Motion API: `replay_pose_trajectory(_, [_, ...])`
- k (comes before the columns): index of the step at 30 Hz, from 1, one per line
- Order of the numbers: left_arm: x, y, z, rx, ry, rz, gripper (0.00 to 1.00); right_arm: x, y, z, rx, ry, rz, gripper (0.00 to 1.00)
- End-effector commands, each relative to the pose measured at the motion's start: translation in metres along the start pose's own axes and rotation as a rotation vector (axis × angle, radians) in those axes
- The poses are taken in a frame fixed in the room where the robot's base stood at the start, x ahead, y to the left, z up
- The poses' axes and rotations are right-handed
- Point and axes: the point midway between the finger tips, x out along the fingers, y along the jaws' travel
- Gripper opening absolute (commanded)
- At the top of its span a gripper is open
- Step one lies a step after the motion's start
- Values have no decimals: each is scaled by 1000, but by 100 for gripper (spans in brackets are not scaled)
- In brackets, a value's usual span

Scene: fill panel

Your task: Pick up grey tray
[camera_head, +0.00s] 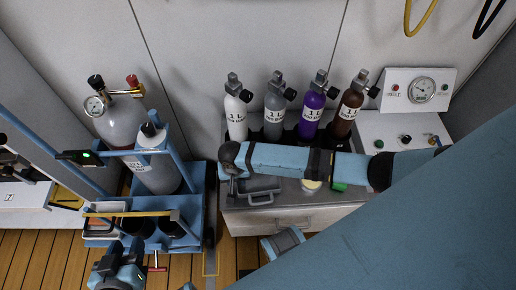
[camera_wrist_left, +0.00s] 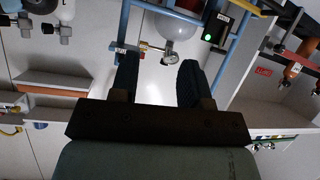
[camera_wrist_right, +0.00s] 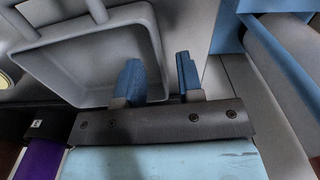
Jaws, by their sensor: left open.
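The grey tray (camera_head: 262,187) lies on the grey worktop below my right forearm in the head view, partly covered by that arm. In the right wrist view the tray (camera_wrist_right: 85,65) fills the upper left, with a side wall and a handle visible. My right gripper (camera_wrist_right: 160,75) is open, its two blue fingers apart on either side of the tray's side wall. Contact with the wall cannot be told. My left gripper (camera_wrist_left: 160,75) is open and empty, facing the blue cart. In the head view it is at the lower left, fingertips not clear.
Grey (camera_head: 274,108), purple (camera_head: 312,107), brown (camera_head: 350,107) and white (camera_head: 236,112) bottles stand behind the tray. A blue cart (camera_head: 196,212) with gas cylinders stands close on the left. A gauge panel (camera_head: 418,92) is at the right. Some wooden floor shows at the front.

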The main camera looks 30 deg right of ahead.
Motion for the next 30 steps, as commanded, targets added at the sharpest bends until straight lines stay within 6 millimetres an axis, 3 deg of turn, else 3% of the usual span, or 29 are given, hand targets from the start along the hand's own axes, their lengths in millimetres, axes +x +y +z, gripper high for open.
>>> replay_pose_trajectory(1, [0, 2, -5, 0, 29, 8, 43, 12, 0, 0, 0, 0, 1, 34])
replay_pose_trajectory(3, [1, 5, -18, 1, 77, 20, 43, 19, 0, 0, 0, -1, 1, 34])
replay_pose_trajectory(10, [1, 7, -25, 0, 95, 25, 43, 20, 0, 0, -1, 0, -1, 34])
replay_pose_trajectory(11, [1, 7, -25, 0, 94, 25, 43, 20, 0, 0, 0, 0, 0, 32])
replay_pose_trajectory(15, [1, 7, -24, 0, 93, 25, 43, 20, 0, 0, 0, 0, 0, 0])
replay_pose_trajectory(30, [0, 8, -20, -9, 76, 21, 43, 12, 0, 0, 0, 0, 0, 0])
